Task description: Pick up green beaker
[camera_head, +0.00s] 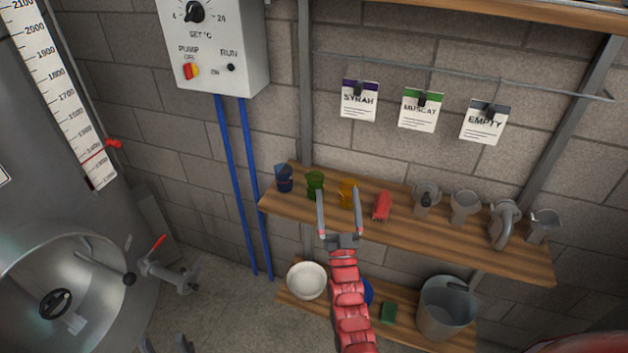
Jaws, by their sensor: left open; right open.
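The green beaker (315,183) stands upright near the left end of the wooden shelf (420,238), between a blue beaker (284,178) and a yellow beaker (347,191).
A red item (382,205) and several grey vessels, including a jug (464,206), fill the shelf to the right. A lower shelf holds a white bowl (307,280), a green block (389,313) and a bucket (446,308). Blue pipes (238,190) run left of the shelf.

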